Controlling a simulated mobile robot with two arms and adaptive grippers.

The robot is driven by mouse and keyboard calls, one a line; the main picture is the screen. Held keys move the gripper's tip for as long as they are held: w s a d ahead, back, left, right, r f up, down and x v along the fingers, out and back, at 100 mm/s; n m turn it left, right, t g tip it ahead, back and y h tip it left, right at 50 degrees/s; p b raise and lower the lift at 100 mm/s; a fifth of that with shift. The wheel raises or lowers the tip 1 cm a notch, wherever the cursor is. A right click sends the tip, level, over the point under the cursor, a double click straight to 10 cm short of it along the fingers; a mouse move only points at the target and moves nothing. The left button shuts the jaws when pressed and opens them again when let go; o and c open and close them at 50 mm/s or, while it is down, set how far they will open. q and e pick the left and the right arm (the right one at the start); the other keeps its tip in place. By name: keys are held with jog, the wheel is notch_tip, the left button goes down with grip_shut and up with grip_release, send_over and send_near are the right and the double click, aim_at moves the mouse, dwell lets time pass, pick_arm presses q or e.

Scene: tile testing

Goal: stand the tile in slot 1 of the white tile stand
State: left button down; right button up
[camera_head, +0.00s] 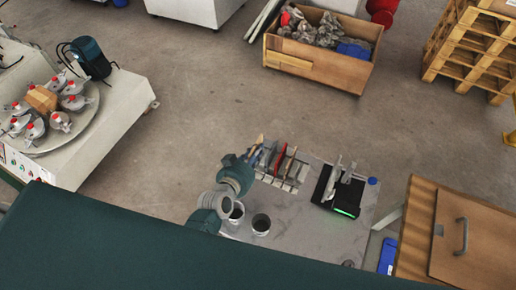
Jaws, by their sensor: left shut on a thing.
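The white tile stand (288,186) sits at the back left of the grey table, with several tiles upright in it, among them a red-brown one (278,160). My left gripper (257,155) is at the stand's left end, shut on a small tile whose outline is hard to make out. I cannot tell whether that tile is inside a slot or just above it. Slot numbers are not readable, and my arm and gripper hide part of the stand's left end. My right gripper is not in view.
A black device (325,190) with a green light stands right of the stand. Two dark-topped cups, one in the open (261,224), are near my left arm. A blue round item (373,181) is at the table's right edge. The front middle of the grey table (305,235) is clear.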

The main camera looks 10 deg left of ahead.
pick_arm(q)
jog(key=shift+w+f+b, duration=0.3)
jog(key=shift+w+b, duration=0.1)
jog(key=shift+b, duration=0.15)
jog(key=b+x, duration=0.2)
jog(key=f+b+x, duration=0.1)
jog(key=b+x, duration=0.1)
jog(key=x, duration=0.1)
jog(key=shift+f+b, duration=0.2)
jog(key=shift+b, duration=0.1)
jog(key=shift+f, duration=0.2)
jog(key=shift+f+b, duration=1.2)
jog(key=shift+f, duration=0.2)
jog(key=c, duration=1.7)
grip_release()
jog(key=shift+s+f, duration=0.1)
jog(key=v, duration=1.2)
